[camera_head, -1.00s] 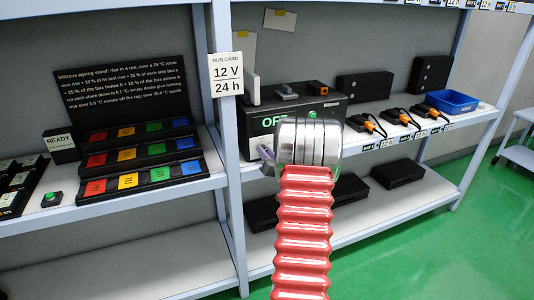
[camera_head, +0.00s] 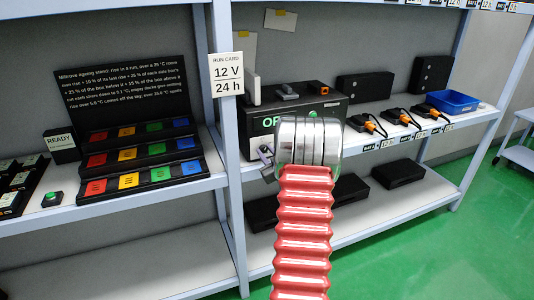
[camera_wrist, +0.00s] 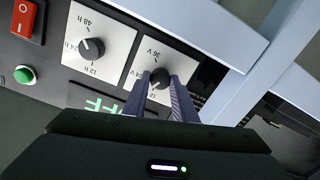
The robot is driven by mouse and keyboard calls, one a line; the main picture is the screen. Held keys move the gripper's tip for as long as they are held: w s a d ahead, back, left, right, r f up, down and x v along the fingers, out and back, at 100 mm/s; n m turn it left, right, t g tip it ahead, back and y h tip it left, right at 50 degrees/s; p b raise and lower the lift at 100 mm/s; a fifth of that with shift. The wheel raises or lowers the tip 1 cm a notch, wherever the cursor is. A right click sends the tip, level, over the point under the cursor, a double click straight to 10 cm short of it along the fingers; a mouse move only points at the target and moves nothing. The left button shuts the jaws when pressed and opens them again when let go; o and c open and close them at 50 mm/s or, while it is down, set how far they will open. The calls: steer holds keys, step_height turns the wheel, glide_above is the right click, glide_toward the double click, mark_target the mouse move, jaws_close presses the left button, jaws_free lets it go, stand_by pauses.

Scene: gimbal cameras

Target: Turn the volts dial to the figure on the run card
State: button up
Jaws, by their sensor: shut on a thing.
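The run card (camera_head: 227,75) hangs on the shelf post in the head view and reads 12 V, 24 h. The volts dial (camera_wrist: 160,75) is a black knob on a white plate in the wrist view, which shows the panel upside down. My gripper (camera_wrist: 168,86) is shut on this dial, one finger on each side. The dial's light mark seems to point down-left, near the 12 label, partly hidden by a finger.
The hours dial (camera_wrist: 91,48) is beside it, its mark pointing toward 24. A red switch (camera_wrist: 24,16) and green button (camera_wrist: 24,74) are on the same panel. The green display (camera_wrist: 105,104) reads OFF, partly hidden. The shelf post (camera_head: 232,150) stands close left of my gripper.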

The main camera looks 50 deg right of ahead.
steer(key=n, duration=0.5)
steer(key=shift+s+f, duration=0.2)
steer(key=shift+f, duration=0.05)
stand_by(0.4)
steer(key=o, duration=1)
steer(key=shift+w+r+n, duration=0.1)
steer(key=shift+r+n, duration=0.05)
steer(key=shift+n, duration=0.15)
steer(key=shift+o, duration=0.2)
steer(key=v, duration=1.3)
steer(key=shift+s+a, duration=0.25)
steer(key=shift+a, duration=0.1)
